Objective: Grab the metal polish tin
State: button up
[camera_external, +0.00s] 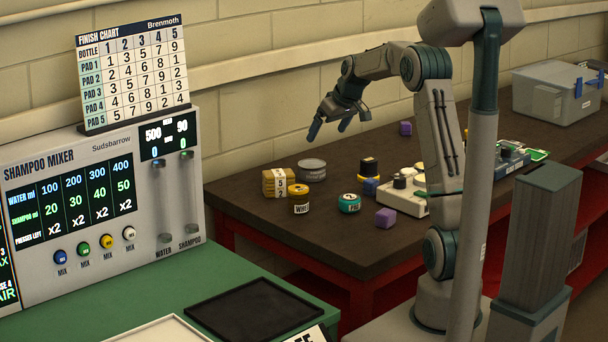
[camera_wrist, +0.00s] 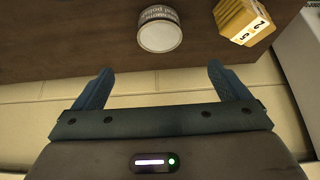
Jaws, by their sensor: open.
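The metal polish tin (camera_external: 312,170) is a low, round grey tin standing on the dark brown table, near its back left part. In the wrist view the tin (camera_wrist: 159,36) lies beyond my fingertips, roughly centred between them, with its pale label lettering upside down. My gripper (camera_external: 328,128) is above the table's back side, higher than the tin and apart from it. In the wrist view my gripper (camera_wrist: 160,76) is open, with two blue fingers spread wide and nothing between them.
A yellow tin (camera_external: 301,201) is in front, a teal tin (camera_external: 349,204) right. The brick wall (camera_external: 270,85) runs behind the table (camera_external: 285,227).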

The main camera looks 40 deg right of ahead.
jog(key=p, duration=0.1)
send_near(312, 164)
jog(key=x, duration=0.5)
jog(key=shift+w+d, duration=0.1)
jog(key=shift+w, duration=0.25)
jog(key=shift+s+p+x, duration=0.15)
jog(key=shift+p+x, duration=0.25)
jog(key=shift+x, duration=0.95)
jog(key=shift+s+p+x, duration=0.15)
jog(key=shift+p+x, duration=0.25)
jog(key=shift+x, duration=0.9)
jog(key=shift+f, duration=0.1)
jog(key=c, duration=1.2)
